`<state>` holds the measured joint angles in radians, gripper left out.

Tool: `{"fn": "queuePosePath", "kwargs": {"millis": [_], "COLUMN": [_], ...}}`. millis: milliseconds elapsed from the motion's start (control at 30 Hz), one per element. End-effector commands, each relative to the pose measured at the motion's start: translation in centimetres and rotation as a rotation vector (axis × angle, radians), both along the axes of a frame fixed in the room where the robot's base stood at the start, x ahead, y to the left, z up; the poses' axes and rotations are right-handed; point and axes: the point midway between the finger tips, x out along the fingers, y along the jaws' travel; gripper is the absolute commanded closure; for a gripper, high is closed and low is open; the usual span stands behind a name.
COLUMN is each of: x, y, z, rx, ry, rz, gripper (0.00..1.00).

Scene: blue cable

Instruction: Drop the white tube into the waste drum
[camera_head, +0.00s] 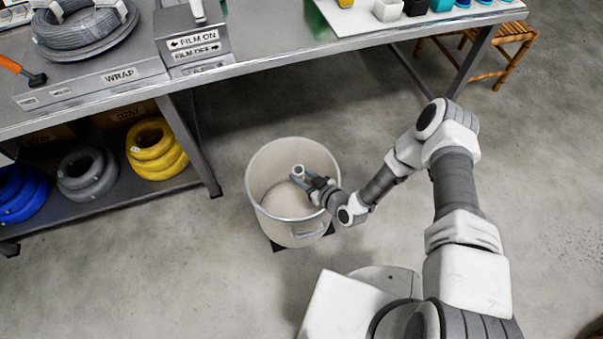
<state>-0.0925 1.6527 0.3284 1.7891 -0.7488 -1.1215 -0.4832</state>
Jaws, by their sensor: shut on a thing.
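The waste drum (257,205) is a pale, open-topped round drum with a side handle, standing on a dark base on the floor below the bench. My gripper (302,178) reaches over its right rim and is shut on the white tube (298,171). The tube's round open end faces up, and it sits over the drum's opening. I cannot tell how far above the drum's bottom it is. The fingers hide part of the tube.
A grey workbench (270,52) runs across the back, with a wrap station (120,77) at left. Blue, grey and yellow coils (155,146) lie on its lower shelf. A wooden stool (512,35) stands at back right. The floor right of the drum is clear apart from my arm.

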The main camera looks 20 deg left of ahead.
Motion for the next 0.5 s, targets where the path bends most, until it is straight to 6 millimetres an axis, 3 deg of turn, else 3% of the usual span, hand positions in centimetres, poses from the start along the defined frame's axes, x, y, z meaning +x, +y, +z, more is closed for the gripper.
{"fn": "queuePosePath", "kwargs": {"millis": [167,200,367,500], "x": [0.01,0.0,0.01,0.01], "y": [0.01,0.01,0.01,0.01], "z": [0.08,0.07,0.08,0.08], "rx": [0.0,0.0,0.0,0.0], "ry": [0.0,0.0,0.0,0.001], "rz": [0.0,0.0,0.0,0.0], "gripper": [1.0,0.5,0.22,0.22]}}
